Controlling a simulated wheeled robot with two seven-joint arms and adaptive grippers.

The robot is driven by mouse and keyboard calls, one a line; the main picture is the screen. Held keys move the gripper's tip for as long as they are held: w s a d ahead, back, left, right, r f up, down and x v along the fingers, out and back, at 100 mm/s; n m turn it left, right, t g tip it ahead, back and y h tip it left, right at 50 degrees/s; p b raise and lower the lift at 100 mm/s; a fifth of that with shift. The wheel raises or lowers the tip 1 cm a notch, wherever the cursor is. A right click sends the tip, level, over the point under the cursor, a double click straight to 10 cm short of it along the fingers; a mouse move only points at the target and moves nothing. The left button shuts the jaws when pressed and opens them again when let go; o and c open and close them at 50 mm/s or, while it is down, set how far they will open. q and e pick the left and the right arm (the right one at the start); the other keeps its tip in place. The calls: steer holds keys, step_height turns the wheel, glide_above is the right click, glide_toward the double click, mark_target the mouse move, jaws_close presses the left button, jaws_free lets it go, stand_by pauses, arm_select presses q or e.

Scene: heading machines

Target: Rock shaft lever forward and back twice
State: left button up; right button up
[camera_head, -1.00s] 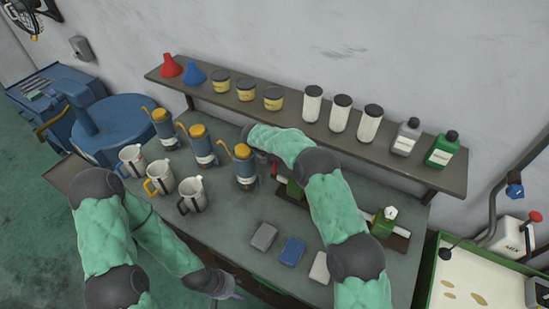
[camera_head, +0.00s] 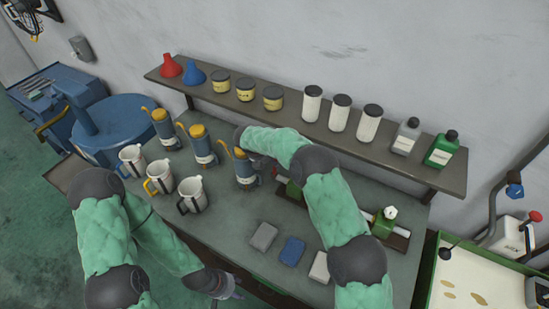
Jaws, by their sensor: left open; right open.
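A green fixture on a dark base lies on the bench behind my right arm. Its right green block (camera_head: 382,226) with a pale knob shows, and its left green part (camera_head: 291,189) with a small red piece beside it is partly covered. My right forearm hides the middle. I cannot make out a lever there for certain. My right arm reaches over the fixture, its dark wrist behind a blue oil can (camera_head: 245,168); the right gripper itself is hidden. My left gripper (camera_head: 236,289) is open and empty, low at the bench's front edge, apart from the fixture.
White jugs (camera_head: 191,195) and more oil cans stand at the left of the bench. Grey, blue and white blocks (camera_head: 291,251) lie at the front. A shelf (camera_head: 300,125) with funnels, jars and bottles runs behind. A green tray (camera_head: 424,280) is at the right.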

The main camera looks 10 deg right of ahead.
steer(key=s+a, duration=0.5)
steer(key=a, duration=0.2)
steer(key=shift+s, duration=0.4)
steer(key=shift+r, duration=0.1)
